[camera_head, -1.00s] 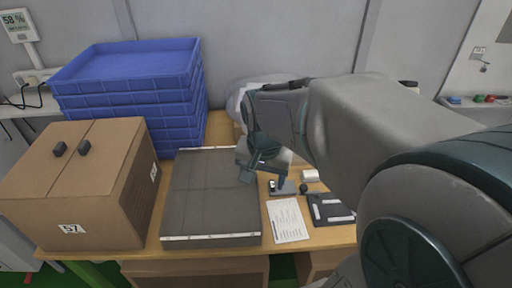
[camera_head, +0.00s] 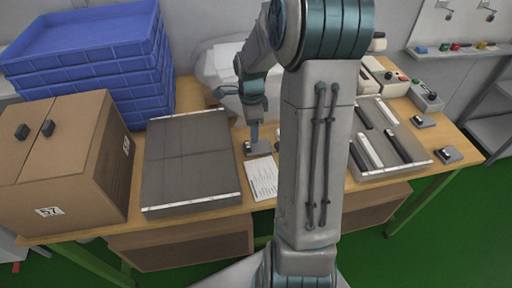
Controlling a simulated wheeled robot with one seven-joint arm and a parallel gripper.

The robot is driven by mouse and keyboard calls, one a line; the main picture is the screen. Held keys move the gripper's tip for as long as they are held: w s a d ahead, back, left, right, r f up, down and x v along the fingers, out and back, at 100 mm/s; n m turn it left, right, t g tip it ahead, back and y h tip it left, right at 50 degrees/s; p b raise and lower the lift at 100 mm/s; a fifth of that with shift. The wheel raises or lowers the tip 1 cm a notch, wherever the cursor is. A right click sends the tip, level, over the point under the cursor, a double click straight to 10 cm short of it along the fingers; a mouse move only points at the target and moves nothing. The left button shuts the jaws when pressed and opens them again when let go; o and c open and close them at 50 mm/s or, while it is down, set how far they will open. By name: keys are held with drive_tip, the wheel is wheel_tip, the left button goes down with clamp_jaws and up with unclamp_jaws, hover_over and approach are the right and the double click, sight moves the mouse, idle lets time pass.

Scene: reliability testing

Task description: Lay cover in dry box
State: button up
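My gripper (camera_head: 254,133) points down at the middle of the table, just right of the flat grey box. Its fingertips are at or just above a small dark grey block (camera_head: 258,148); I cannot tell whether they touch it or are open or shut. I cannot tell for certain which thing is the cover or the dry box. A flat grey box with white edge strips (camera_head: 190,160) lies on the table. A brown box (camera_head: 62,165) marked 57 stands left of it, its top panels shut, with two dark knobs.
Stacked blue crates (camera_head: 90,50) stand at the back left. A white paper sheet (camera_head: 263,178) lies near the front edge. A grey tray (camera_head: 425,160) with black and white strips lies right, with small devices (camera_head: 428,97) behind it. My arm hides the table's middle right.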

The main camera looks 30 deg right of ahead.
sight(250, 144)
wheel_tip(250, 144, down, 3)
drive_tip(key=shift+r, duration=0.15)
drive_tip(key=shift+w+a+f, duration=0.1)
drive_tip(key=shift+w+f, duration=0.05)
drive_tip(key=shift+f, duration=0.7)
drive_tip(key=shift+w+a+f, duration=0.1)
drive_tip(key=shift+w+f, duration=0.05)
drive_tip(key=shift+f, duration=0.75)
drive_tip(key=shift+w+f, duration=0.15)
drive_tip(key=shift+f, duration=0.7)
drive_tip(key=c, duration=1.2)
drive_tip(key=shift+o, duration=0.2)
drive_tip(key=shift+r, duration=0.15)
